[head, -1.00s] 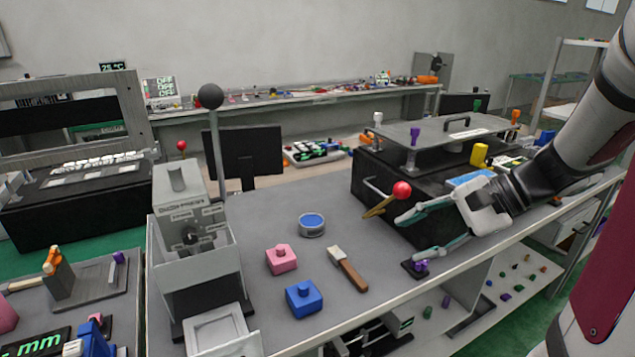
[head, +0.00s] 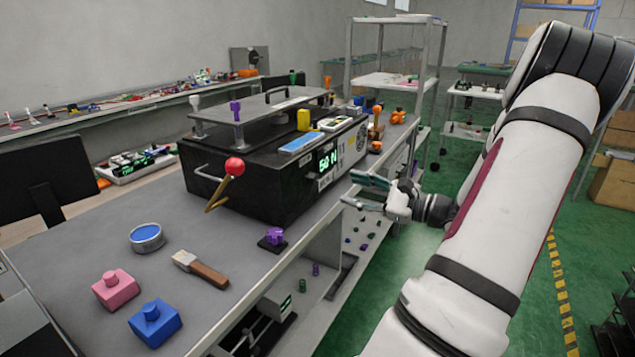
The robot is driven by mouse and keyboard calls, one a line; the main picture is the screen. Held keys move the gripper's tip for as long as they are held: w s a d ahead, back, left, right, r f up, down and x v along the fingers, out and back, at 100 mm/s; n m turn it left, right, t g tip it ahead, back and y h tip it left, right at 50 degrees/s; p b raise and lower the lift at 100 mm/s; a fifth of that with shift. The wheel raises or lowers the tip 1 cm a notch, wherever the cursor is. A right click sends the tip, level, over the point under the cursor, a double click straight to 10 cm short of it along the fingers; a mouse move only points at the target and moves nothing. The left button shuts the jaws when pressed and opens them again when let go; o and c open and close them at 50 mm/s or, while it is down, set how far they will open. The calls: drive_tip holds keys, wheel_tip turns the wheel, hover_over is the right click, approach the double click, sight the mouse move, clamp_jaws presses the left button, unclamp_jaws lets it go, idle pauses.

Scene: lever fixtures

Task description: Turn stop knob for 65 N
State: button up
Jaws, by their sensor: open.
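The black box-shaped fixture (head: 235,188) stands on the grey bench. Its right face has a green display (head: 326,160) that seems to read 50 N, and a round dial-like part (head: 362,137) lies further right. I cannot tell for sure whether this is the stop knob. A lever with a red ball (head: 234,166) is at the fixture's front left. My gripper (head: 349,188) is open and empty, in front of the display face and apart from it, below and left of the dial. Its fingers point left.
A purple knob piece (head: 274,237) stands near the bench edge. A brush (head: 201,269), a blue-topped tin (head: 147,238), a pink block (head: 115,289) and a blue block (head: 154,322) lie on the bench.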

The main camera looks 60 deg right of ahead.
sight(316, 179)
drive_tip(key=w, duration=0.7)
drive_tip(key=w+b, duration=0.1)
drive_tip(key=w, duration=0.2)
drive_tip(key=shift+w+a, duration=0.15)
drive_tip(key=shift+a, duration=0.25)
clamp_jaws()
